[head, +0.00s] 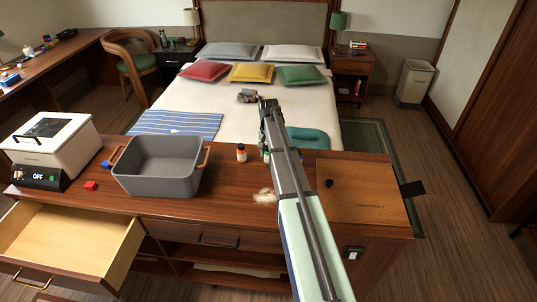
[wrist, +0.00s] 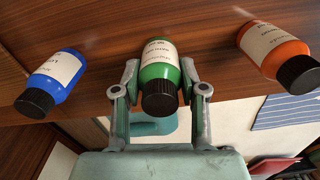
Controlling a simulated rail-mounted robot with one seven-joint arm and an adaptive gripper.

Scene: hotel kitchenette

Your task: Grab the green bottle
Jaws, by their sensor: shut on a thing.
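The green bottle (wrist: 160,62), with a white label and black cap, is between the two fingers of my gripper (wrist: 160,90) in the wrist view. The fingers are shut on its sides, with the cap towards the camera. A blue bottle (wrist: 53,80) is apart on the left, and an orange bottle (wrist: 275,55) is apart on the right. In the head view the orange bottle (head: 241,153) stands on the wooden counter beside my arm. My arm hides the green and blue bottles there.
On the counter (head: 225,205) are a grey bin (head: 157,172), a white appliance (head: 48,140), small red (head: 90,186) and blue (head: 106,164) blocks, and a wooden board (head: 360,190) at right. An open drawer (head: 70,240) juts out at front left. The bed lies behind.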

